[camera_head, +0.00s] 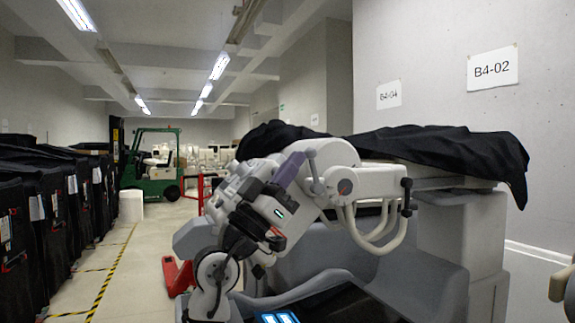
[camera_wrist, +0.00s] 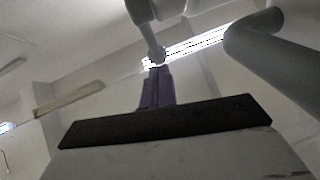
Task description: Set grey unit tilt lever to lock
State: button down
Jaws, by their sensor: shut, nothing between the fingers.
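The grey unit (camera_head: 420,240) stands at the right under a black cover. My gripper (camera_head: 300,158) has purple fingers and is shut and empty. Its tips are at the lever's upper end; I cannot tell whether they touch. In the wrist view, the lever (camera_wrist: 150,34) comes down from the top, with its knob just beyond my shut fingertips (camera_wrist: 159,70). I cannot read any lock marking.
A dark vertical handle (camera_head: 407,197) and looping pale hoses (camera_head: 375,228) are on the unit's right. The black cover (camera_head: 440,145) drapes over its top. Covered carts (camera_head: 50,205) line the left. A green forklift (camera_head: 155,165) stands behind, with open floor before it.

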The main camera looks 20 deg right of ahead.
jog(key=shift+d+r+m+g+y, duration=0.3)
jog(key=shift+d+r+g+y, duration=0.3)
jog(key=shift+d+r+y, duration=0.1)
jog(key=shift+a, duration=0.1)
